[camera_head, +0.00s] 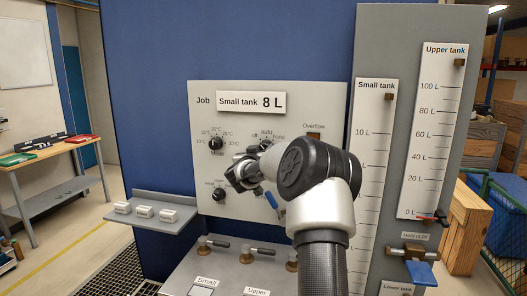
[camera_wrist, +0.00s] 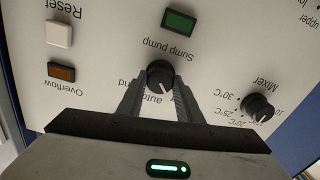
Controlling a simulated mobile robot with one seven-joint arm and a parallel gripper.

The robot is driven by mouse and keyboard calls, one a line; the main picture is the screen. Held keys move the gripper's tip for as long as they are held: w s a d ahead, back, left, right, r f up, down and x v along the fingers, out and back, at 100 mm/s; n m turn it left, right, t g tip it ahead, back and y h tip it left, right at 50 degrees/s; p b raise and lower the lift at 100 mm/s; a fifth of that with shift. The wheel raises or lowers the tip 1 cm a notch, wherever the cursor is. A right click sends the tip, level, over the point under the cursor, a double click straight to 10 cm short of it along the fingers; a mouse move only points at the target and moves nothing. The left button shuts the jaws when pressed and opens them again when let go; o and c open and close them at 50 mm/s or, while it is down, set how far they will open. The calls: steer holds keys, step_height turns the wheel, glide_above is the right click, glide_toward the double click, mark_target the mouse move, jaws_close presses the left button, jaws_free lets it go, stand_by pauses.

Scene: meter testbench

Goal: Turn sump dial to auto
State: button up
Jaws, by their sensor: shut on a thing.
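The sump pump dial (camera_wrist: 160,72) is a round black knob on the pale panel, upside down in the wrist view. Its white pointer mark is on the side by the "auto" label, close to that word; the exact setting is hard to read. My gripper (camera_wrist: 159,82) is shut on the dial, with one grey finger on each side. In the head view my gripper (camera_head: 243,172) is in front of the control panel (camera_head: 290,100), and the dial is largely obscured there. The "off" and "auto" lettering shows above it.
The mixer dial (camera_wrist: 258,106) is close to one finger. A green lamp (camera_wrist: 179,21), an orange overflow lamp (camera_wrist: 61,72) and a white reset button (camera_wrist: 59,35) are nearby. A shelf with white blocks (camera_head: 144,212) and valve handles (camera_head: 247,252) are below.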

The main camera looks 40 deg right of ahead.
steer(key=shift+a, duration=0.1)
steer(key=m+b, duration=0.6)
steer(key=m, duration=0.2)
steer(key=shift+f, duration=0.1)
steer(key=shift+m, duration=0.3)
stand_by(0.4)
steer(key=o, duration=1)
steer(key=shift+o, duration=0.2)
steer(key=shift+s, duration=0.1)
steer(key=b+v, duration=0.2)
steer(key=v, duration=1.5)
